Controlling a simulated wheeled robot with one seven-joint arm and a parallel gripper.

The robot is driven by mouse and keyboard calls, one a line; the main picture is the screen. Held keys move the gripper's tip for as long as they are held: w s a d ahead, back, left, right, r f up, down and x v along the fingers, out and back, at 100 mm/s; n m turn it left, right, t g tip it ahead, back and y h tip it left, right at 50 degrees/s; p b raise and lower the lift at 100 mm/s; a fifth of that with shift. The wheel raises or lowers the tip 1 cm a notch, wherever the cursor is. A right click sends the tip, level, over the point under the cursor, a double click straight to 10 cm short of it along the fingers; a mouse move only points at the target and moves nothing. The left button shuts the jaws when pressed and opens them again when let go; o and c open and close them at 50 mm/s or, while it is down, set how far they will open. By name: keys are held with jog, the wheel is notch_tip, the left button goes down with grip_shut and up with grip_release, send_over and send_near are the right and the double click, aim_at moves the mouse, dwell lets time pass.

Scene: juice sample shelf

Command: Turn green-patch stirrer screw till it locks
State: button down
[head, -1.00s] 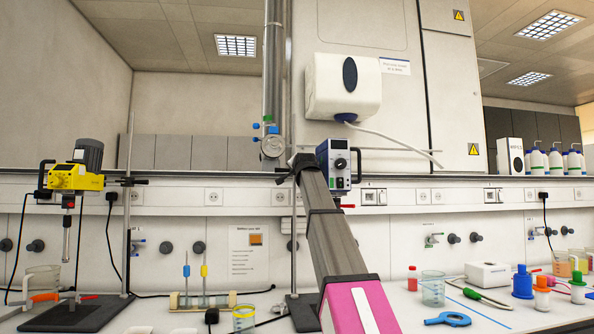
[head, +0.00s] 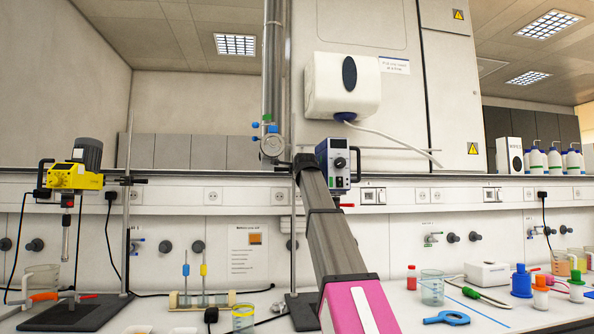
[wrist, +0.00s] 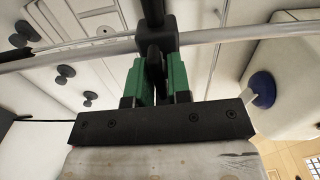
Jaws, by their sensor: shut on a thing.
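The blue-and-grey stirrer (head: 339,163) hangs on a stand at the centre of the head view. A small green mark shows low on its front. In the wrist view, a black clamp (wrist: 157,41) sits on a metal rod (wrist: 225,37). My gripper (wrist: 155,74) has green fingers shut on a dark screw (wrist: 154,57) just below the clamp. The screw is mostly hidden between the fingers, so its tightness cannot be told. In the head view my arm covers much of the stand and the clamp.
A yellow stirrer (head: 74,178) hangs on another stand at the left. A white dispenser (head: 342,86) is on the wall above the blue stirrer.

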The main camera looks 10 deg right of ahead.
jog(key=shift+m, duration=0.3)
jog(key=c, duration=1.1)
grip_release()
jog(key=shift+s, duration=0.15)
jog(key=s, duration=1)
jog(key=shift+s, duration=0.3)
